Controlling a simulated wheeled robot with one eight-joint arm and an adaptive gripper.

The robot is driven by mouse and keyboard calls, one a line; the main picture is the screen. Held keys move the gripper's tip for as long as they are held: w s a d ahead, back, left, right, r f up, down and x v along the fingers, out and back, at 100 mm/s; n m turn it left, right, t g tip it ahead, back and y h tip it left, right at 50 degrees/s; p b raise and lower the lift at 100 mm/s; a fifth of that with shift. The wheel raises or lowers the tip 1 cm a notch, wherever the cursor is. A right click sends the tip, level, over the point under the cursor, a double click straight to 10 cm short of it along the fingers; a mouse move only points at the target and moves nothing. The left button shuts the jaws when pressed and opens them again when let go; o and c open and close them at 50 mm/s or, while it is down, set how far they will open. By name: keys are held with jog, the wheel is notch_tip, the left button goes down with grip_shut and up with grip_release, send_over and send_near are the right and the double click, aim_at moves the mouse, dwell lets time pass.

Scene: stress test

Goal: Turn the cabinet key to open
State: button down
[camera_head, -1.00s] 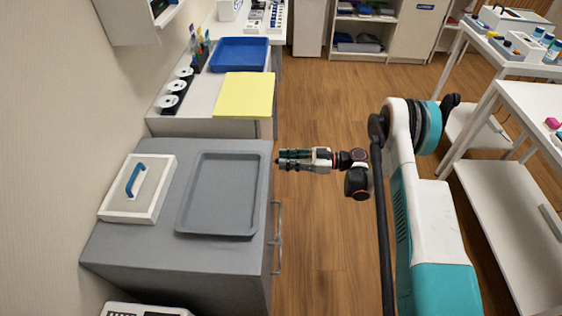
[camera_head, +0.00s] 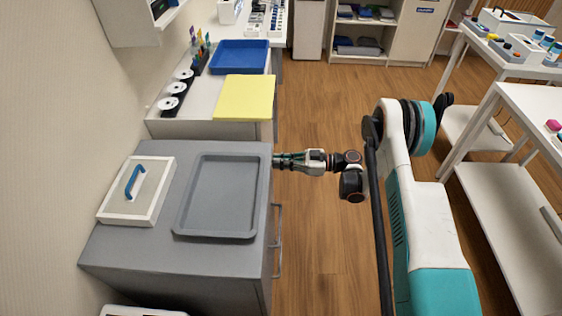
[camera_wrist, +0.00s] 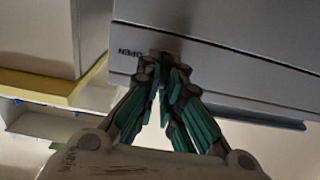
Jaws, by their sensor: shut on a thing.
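The grey cabinet (camera_head: 115,244) stands at the left, with its front face towards my arm. In the wrist view the grey front (camera_wrist: 225,78) fills the upper right, and an upside-down OPEN label (camera_wrist: 130,53) shows just left of my fingertips. My gripper (camera_head: 279,160) is at the cabinet's front edge, near its far corner. In the wrist view my gripper (camera_wrist: 164,68) has its fingertips close together at the front, shut on the key. The key itself is mostly hidden between the fingertips, and its turn angle cannot be told.
A grey tray (camera_head: 178,232) and a white box lid (camera_head: 110,217) with a blue handle lie on top. The wooden floor (camera_head: 315,255) is clear; white tables (camera_head: 540,105) stand right.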

jog(key=shift+m, duration=0.3)
jog(key=m, duration=0.5)
jog(key=f+m, duration=0.1)
jog(key=m, duration=0.5)
jog(key=w+m, duration=0.1)
jog(key=m, duration=0.5)
jog(key=shift+w+f, duration=0.1)
jog(key=shift+f, duration=0.05)
jog(key=shift+m, duration=0.3)
jog(key=c, duration=1.8)
grip_release()
jog(key=shift+o, duration=0.2)
jog(key=shift+d, duration=0.1)
